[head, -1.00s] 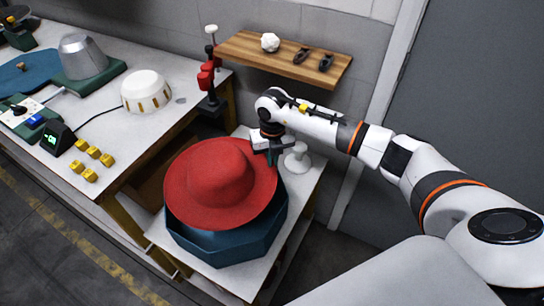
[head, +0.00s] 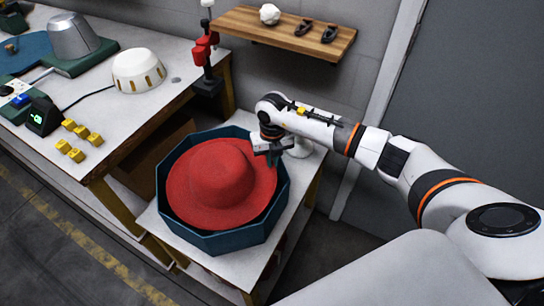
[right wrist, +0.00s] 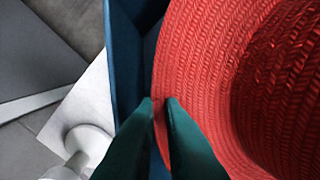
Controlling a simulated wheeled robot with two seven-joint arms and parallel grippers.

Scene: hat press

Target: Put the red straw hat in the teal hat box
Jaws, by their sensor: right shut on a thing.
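The red straw hat (head: 222,182) lies crown up inside the teal hat box (head: 205,243) in the head view, with its brim within the box walls. Whether its brim touches the box bottom is not clear. My right gripper (head: 274,157) is at the hat's far right brim edge, over the box's rim. In the right wrist view, its two green fingers (right wrist: 160,103) pinch the brim edge of the hat (right wrist: 245,80), with the box wall (right wrist: 124,60) just left of them. My left gripper is not in view.
The box stands on a low white table (head: 165,235). A white stand (head: 300,148) is behind my right gripper. A wooden shelf (head: 285,32) is on the wall above.

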